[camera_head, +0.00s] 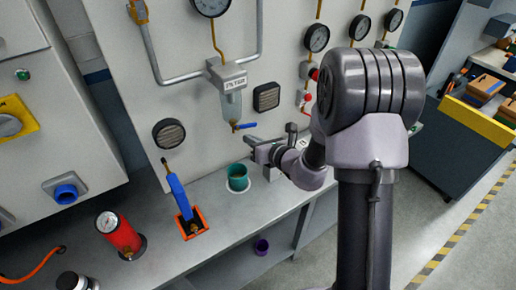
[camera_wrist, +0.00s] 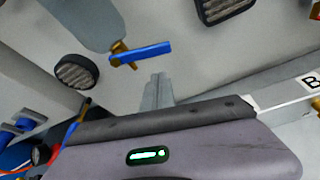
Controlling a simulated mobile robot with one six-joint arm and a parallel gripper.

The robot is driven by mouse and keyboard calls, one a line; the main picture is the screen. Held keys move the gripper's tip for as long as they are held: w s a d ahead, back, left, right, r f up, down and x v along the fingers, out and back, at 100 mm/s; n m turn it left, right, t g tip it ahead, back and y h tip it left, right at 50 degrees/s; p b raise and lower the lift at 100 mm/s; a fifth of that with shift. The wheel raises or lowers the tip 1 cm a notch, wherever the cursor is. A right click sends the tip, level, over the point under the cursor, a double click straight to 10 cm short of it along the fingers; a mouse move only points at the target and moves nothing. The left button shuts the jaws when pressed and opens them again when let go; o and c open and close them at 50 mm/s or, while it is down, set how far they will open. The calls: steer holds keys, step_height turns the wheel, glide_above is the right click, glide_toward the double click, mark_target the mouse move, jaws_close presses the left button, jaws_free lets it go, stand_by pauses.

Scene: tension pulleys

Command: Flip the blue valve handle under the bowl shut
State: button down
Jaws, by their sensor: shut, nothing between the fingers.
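The clear filter bowl (camera_head: 231,105) hangs under the unit labelled FILTER on the grey panel. A small brass valve (camera_wrist: 120,53) sits at its lower end. The blue valve handle (camera_head: 245,126) sticks out sideways to the right from this valve, crosswise to the bowl. The handle also shows in the wrist view (camera_wrist: 150,52), with the bowl (camera_wrist: 85,20) at upper left. My gripper (camera_head: 251,142) is shut and empty, just below the handle in the head view. In the wrist view its fingertips (camera_wrist: 158,78) are below the handle, with a visible gap; contact is not seen.
A teal cup (camera_head: 237,177) stands on the bench below my gripper. A larger blue lever (camera_head: 178,195) rises from an orange frame at left. Round-edged black vents (camera_head: 169,133) flank the bowl. A red gauge cylinder (camera_head: 118,236) stands at front left.

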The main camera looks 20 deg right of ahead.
mark_target(246, 126)
steer(key=shift+d+r, duration=0.2)
steer(key=shift+r, duration=0.45)
steer(key=shift+d+r, duration=0.15)
steer(key=shift+r, duration=0.5)
steer(key=shift+s+r, duration=0.1)
steer(key=shift+d+r+n+h, duration=0.3)
steer(key=shift+r+n, duration=0.1)
steer(key=shift+r, duration=0.2)
